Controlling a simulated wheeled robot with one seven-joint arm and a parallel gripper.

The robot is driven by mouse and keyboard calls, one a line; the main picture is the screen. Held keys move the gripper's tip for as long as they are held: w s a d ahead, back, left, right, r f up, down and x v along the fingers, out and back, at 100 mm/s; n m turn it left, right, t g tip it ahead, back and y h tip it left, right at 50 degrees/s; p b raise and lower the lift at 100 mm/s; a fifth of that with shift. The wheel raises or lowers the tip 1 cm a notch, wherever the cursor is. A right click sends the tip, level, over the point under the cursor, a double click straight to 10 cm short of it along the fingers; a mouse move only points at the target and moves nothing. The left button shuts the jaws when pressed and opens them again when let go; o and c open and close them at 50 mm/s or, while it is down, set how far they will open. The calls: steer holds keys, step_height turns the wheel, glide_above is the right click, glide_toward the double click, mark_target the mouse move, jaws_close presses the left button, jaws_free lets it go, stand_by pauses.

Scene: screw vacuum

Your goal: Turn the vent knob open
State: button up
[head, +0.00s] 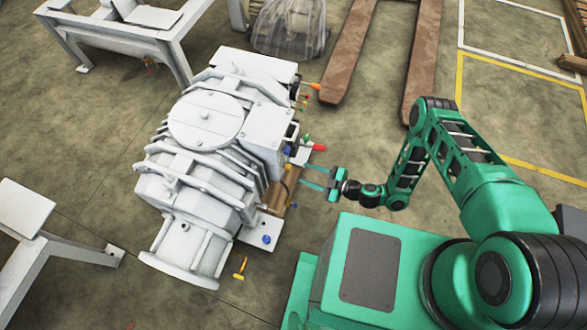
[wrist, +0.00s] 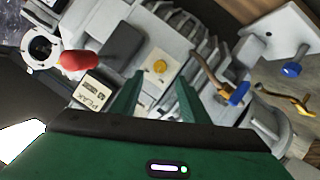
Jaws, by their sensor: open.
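My gripper (head: 308,177) reaches out to the right side of the white vacuum pump (head: 205,120). In the wrist view its two green fingers (wrist: 157,88) are apart with nothing between them. A round yellow knob (wrist: 158,66) on a light square plate lies just beyond the fingertips, nearly centred between them; contact is not visible. A red knob (wrist: 80,62) is at upper left, and a blue-ended lever (wrist: 238,95) is to the right of the fingers. None of these is visibly marked as the vent knob.
A blue knob (wrist: 292,69) and a yellow handle (wrist: 296,103) are at the right of the wrist view. A labelled box (wrist: 93,94) sits close left of the fingers. Rusty forks (head: 350,50) lie behind the pump.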

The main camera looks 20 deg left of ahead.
mark_target(288, 167)
steer(key=x, duration=0.7)
steer(key=shift+a, duration=0.2)
steer(key=shift+w+f, duration=0.1)
jaws_close()
